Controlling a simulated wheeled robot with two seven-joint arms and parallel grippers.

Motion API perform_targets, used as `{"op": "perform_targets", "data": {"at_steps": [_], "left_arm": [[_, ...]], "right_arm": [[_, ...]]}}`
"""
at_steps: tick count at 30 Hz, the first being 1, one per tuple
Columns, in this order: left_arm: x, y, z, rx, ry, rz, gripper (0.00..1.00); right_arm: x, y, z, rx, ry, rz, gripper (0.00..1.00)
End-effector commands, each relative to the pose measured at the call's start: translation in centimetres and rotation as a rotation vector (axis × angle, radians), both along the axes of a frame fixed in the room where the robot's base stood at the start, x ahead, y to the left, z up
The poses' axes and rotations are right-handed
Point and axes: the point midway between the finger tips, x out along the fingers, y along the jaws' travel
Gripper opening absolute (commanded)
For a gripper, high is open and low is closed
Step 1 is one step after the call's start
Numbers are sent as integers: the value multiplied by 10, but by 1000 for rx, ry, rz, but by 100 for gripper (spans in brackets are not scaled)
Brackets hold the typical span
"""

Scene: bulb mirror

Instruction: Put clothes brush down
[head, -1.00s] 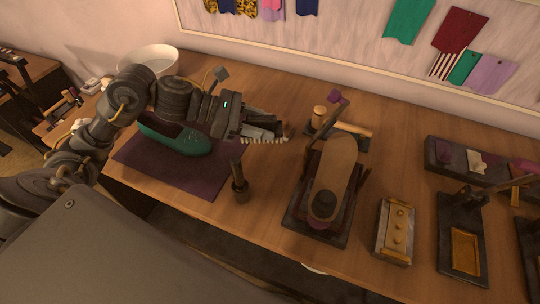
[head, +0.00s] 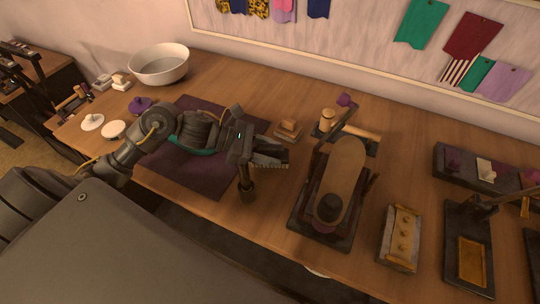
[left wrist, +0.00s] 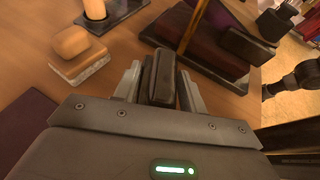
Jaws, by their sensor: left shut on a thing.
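The clothes brush (left wrist: 158,80), dark and oblong, is between the two fingers of my left gripper (left wrist: 158,88) in the left wrist view. In the head view my left gripper (head: 272,156) is shut on it above the wooden table (head: 290,205), in front of a small wooden block. A row of pale bristles (head: 268,166) shows along the lower edge at the gripper. I cannot tell how high the brush is above the table. My fingers hide part of it. My right gripper is not in view.
The shoe stand (head: 338,180) is to the right. A purple mat (head: 215,178) and white bowl (head: 158,64) are left.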

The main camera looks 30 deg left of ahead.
Motion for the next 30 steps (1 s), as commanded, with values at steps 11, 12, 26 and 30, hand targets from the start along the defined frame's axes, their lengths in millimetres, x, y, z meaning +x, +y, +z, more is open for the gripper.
{"op": "perform_targets", "data": {"at_steps": [11, 12, 26, 30], "left_arm": [[0, 0, -22, 0, -1, 0, 10], [0, 0, -22, 0, -1, 0, 10], [0, 0, -24, 0, 0, 0, 66], [0, 0, -24, 0, 0, 0, 66]], "right_arm": [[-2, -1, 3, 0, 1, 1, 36], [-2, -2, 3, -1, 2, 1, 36], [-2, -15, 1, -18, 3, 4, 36], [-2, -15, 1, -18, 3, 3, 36]]}}
